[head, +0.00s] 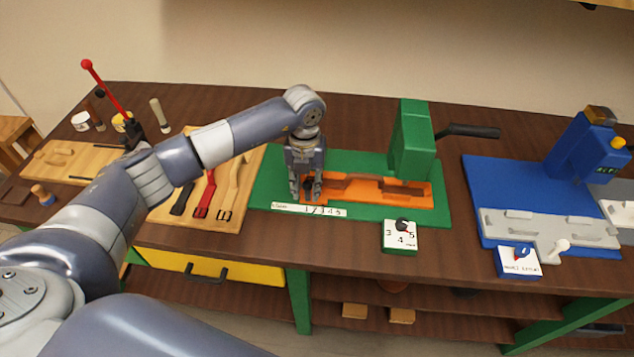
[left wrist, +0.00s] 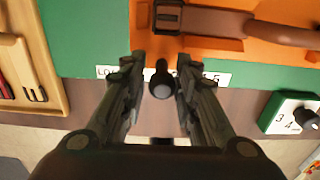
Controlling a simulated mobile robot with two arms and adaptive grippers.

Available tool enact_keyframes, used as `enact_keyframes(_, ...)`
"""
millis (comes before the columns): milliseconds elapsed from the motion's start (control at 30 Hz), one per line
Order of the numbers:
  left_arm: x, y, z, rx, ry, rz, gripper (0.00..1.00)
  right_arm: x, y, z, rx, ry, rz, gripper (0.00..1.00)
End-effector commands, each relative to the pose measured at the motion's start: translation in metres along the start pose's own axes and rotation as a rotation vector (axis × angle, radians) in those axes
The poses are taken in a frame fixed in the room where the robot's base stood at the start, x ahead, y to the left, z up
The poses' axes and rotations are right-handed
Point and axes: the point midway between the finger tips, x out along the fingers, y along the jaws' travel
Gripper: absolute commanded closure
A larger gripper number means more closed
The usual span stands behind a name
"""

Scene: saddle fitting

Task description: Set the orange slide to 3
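The orange slide (head: 390,191) lies on the green base (head: 268,190) of a press-like fixture. In the left wrist view the slide (left wrist: 270,30) carries a brown strap with a dark buckle. My left gripper (head: 308,198) points down at the slide's left end. In the left wrist view its fingers (left wrist: 161,75) stand apart on either side of a small black knob (left wrist: 161,84), with narrow gaps showing. A white scale strip (head: 330,211) with numbers runs along the base's front edge. Part of it is hidden behind the knob and fingers in the left wrist view (left wrist: 212,77).
A dial box (head: 400,238) marked 3, 4, 5 sits in front of the green base. A wooden board (head: 228,222) with straps lies left; a blue fixture (head: 480,190) stands right. A green upright (head: 411,140) with a black handle (head: 470,131) rises behind the slide.

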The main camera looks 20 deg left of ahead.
Motion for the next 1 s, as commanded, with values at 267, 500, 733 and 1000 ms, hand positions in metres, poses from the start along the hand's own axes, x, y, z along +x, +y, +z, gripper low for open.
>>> enact_keyframes(267, 0.0, 0.0, 0.0, 0.0, 0.0, -0.001, 0.6, 0.0, 0.0, 0.0, 0.0, 0.0, 0.0, 0.55)
enact_keyframes(500, -0.008, -0.001, 0.0, 0.001, -0.001, -0.002, 0.6, -0.005, 0.0, -0.001, 0.0, 0.0, 0.0, 0.55)
enact_keyframes(733, -0.027, -0.001, 0.0, 0.001, -0.001, -0.001, 0.6, -0.018, 0.0, -0.002, 0.0, 0.0, 0.0, 0.55)
enact_keyframes(1000, -0.049, -0.001, 0.0, 0.0, -0.001, -0.002, 0.6, -0.03, 0.001, -0.003, 0.0, 0.0, 0.0, 0.55)
